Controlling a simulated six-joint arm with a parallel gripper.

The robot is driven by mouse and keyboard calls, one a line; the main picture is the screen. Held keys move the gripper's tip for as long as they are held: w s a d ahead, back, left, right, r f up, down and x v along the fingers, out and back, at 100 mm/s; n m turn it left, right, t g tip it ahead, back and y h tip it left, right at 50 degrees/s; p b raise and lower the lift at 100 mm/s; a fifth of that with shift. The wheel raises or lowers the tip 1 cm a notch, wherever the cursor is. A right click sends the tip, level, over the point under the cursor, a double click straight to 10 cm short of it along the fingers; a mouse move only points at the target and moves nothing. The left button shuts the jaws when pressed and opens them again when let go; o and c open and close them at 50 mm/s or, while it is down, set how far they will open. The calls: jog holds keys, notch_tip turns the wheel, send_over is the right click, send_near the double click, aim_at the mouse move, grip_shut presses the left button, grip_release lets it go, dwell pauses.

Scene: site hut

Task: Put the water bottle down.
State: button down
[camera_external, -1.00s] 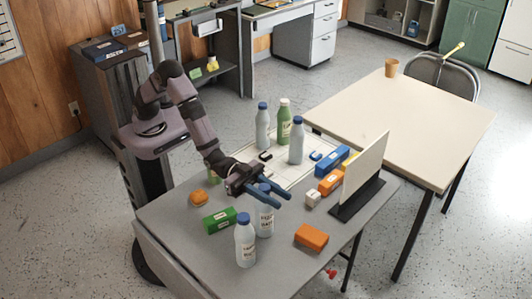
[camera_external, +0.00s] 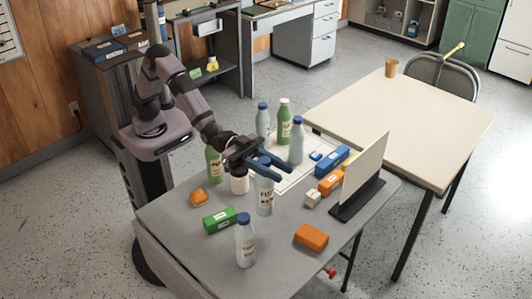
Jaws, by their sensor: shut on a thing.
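My gripper (camera_external: 285,172) is over the middle of the grey table, with its blue fingers shut around the top of a pale water bottle (camera_external: 265,197). The bottle hangs upright below the fingers, its label facing the camera. The fingers partly hide its cap. Its base looks a little above the tabletop, but the gap is hard to judge. Another pale bottle with a blue cap (camera_external: 246,241) stands near the front edge of the grey table (camera_external: 185,238).
A white cylinder (camera_external: 239,184) and a green bottle (camera_external: 214,164) stand left of the held bottle. Several bottles (camera_external: 284,122) stand behind on a white board.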

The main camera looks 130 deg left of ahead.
jog(key=shift+a+r, duration=0.1)
jog(key=shift+r, duration=0.05)
jog(key=s+a+r+n+g+y, duration=0.1)
jog(key=s+a+n+y, duration=0.4)
jog(key=a, duration=1)
jog(key=s+a+r+g+y, duration=0.15)
jog(key=s+a, duration=0.55)
jog(key=a, duration=0.8)
jog(key=d+f+m+t+h, duration=0.1)
jog(key=d+f, duration=0.4)
jog(key=f, duration=0.7)
jog(key=shift+s+f+m+t+h, duration=0.15)
jog(key=shift+m+t+h, duration=0.2)
jog(key=shift+m+h, duration=0.15)
jog(key=shift+f, duration=0.1)
jog(key=shift+f, duration=0.1)
jog(key=c, duration=1.4)
grip_release()
